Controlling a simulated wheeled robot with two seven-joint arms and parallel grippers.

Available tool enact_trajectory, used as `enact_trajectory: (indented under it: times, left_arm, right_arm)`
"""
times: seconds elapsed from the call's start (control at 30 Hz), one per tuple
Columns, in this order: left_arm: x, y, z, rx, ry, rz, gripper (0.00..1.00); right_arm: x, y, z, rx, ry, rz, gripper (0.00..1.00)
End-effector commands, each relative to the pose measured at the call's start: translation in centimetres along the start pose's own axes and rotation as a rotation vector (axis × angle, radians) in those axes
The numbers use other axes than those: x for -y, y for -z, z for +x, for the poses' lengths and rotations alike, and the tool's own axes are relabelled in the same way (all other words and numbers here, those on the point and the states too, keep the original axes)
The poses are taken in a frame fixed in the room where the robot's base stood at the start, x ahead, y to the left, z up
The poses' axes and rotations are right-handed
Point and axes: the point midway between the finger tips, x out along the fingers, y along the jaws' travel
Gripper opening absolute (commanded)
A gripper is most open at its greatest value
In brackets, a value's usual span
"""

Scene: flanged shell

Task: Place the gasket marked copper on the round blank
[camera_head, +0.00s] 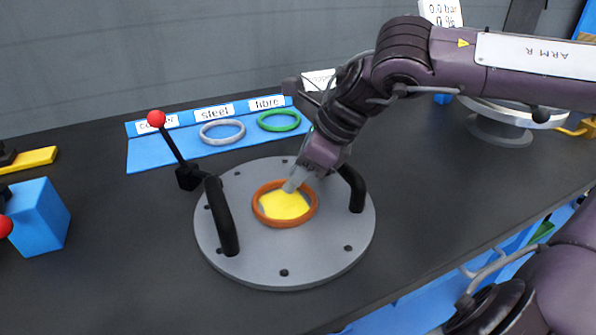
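The copper gasket (314,207), an orange-brown ring, appears flat on the round blank (284,271), around its yellow centre (283,205). The blank is a grey disc with small holes near its rim and two black handles. I cannot tell whether the fingers hold the ring. My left gripper is out of view.
A blue strip (150,155) behind the blank has copper, steel and fibre labels; a grey ring (222,131) and green ring (279,120) lie on it. A red-knobbed lever (172,145) stands at the blank's left. A blue block (38,216) is far left.

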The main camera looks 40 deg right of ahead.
Motion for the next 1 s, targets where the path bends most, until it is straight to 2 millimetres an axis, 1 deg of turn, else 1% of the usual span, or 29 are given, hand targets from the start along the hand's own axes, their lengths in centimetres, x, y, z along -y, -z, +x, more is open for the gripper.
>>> enact_trajectory:
  times: [0.03, 0.07, 0.17, 0.2, 0.27, 0.37, 0.5, 0.6, 0.7, 0.83, 1.0]
  left_arm:
    - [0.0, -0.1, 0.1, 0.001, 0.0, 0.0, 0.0]
    - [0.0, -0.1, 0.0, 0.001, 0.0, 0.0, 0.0]
    - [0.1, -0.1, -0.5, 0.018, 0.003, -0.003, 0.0]
    - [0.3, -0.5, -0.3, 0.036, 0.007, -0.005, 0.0]
    - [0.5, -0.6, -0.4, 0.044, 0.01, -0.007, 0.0]
    - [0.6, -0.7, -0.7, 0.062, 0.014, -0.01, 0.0]
    - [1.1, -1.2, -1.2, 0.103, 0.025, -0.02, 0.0]
    - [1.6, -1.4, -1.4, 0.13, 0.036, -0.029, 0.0]
    - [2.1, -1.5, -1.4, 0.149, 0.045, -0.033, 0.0]
    - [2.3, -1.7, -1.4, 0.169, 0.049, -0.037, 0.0]
    - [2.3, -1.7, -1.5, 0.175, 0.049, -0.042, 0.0]
  right_arm:
    - [-0.4, 0.6, 0.5, -0.014, -0.014, 0.005, 0.31]
    - [-0.4, 0.5, 0.5, -0.014, -0.014, 0.005, 0.31]
    - [-0.4, 0.2, -0.2, -0.015, -0.014, 0.005, 0.31]
    - [-0.3, 0.2, -0.5, -0.013, -0.013, 0.005, 0.31]
    - [-0.3, 0.0, -1.4, -0.01, -0.01, 0.002, 0.31]
    - [-0.2, -0.1, -3.4, -0.006, -0.006, 0.002, 0.31]
    - [-0.1, -0.2, -6.8, -0.003, -0.003, 0.003, 0.31]
    - [-0.1, -0.2, -8.9, -0.005, -0.003, 0.002, 0.31]
    - [0.0, -0.2, -10.5, -0.005, -0.003, 0.003, 0.31]
    - [-0.1, -0.2, -11.8, -0.006, -0.005, 0.002, 0.31]
    - [-0.1, -0.1, -12.3, -0.006, -0.006, 0.002, 0.31]
